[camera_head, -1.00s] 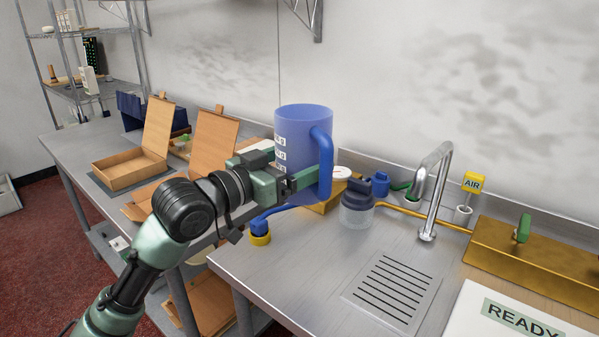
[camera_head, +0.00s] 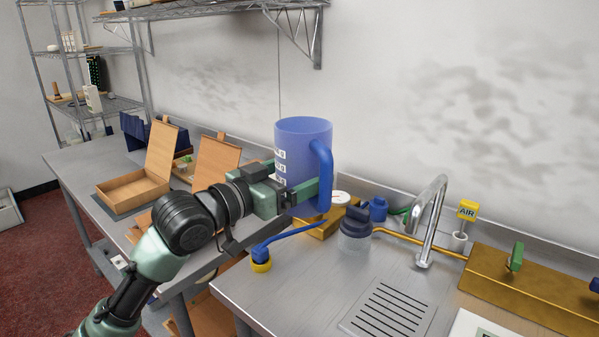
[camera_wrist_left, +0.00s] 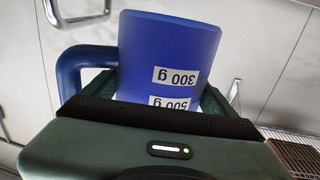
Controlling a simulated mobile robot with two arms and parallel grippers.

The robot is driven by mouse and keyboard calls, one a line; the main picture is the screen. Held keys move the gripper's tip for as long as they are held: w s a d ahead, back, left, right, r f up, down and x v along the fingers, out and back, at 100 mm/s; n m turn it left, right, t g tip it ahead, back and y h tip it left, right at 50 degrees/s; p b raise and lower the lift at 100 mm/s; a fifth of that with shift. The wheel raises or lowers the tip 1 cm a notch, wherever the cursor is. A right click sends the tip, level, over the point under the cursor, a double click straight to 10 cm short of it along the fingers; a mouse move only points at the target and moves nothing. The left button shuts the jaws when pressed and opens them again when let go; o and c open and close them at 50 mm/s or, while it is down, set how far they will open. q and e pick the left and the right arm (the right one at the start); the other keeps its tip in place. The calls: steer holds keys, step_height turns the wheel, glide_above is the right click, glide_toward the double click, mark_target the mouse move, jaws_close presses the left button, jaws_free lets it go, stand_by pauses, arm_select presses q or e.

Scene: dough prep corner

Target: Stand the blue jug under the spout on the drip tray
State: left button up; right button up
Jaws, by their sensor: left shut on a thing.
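The blue jug (camera_head: 300,150) is upright in the air, held by my left gripper (camera_head: 302,192), with its handle on the right side. In the left wrist view the jug (camera_wrist_left: 165,50) fills the space between the fingers, and its white weight labels show. The drip tray (camera_head: 388,309) is a slotted plate set in the steel counter, to the right of and nearer than the jug. The spout (camera_head: 436,205) is a bent steel tap that rises behind the tray. Nothing stands on the tray. My right gripper is not in view.
A clear jar with a dark lid (camera_head: 355,229) stands on the counter between jug and spout. A brass block (camera_head: 532,275) lies right of the spout. A blue hose with a yellow end (camera_head: 261,262) lies at the counter's left edge. Open wooden boxes (camera_head: 134,184) stand at left.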

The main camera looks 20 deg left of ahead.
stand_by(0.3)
arm_select(q)
steer(key=shift+f, duration=0.2)
steer(key=s+d+f+n+t+y, duration=0.1)
steer(key=s+f, duration=0.1)
steer(key=f, duration=0.4)
steer(key=s+d+f+n+y, duration=0.1)
steer(key=s+d+f, duration=0.1)
steer(key=f, duration=0.3)
steer(key=s+a+f+n+y, duration=0.1)
steer(key=s+f+y, duration=0.2)
steer(key=s+f, duration=0.3)
steer(key=s+a+f+n+t+y, duration=0.1)
steer(key=s+f+n+y, duration=0.1)
steer(key=s+f, duration=0.5)
steer(key=s+y, duration=0.1)
steer(key=s, duration=0.4)
steer(key=shift+s+a, duration=0.25)
steer(key=shift+a, duration=0.15)
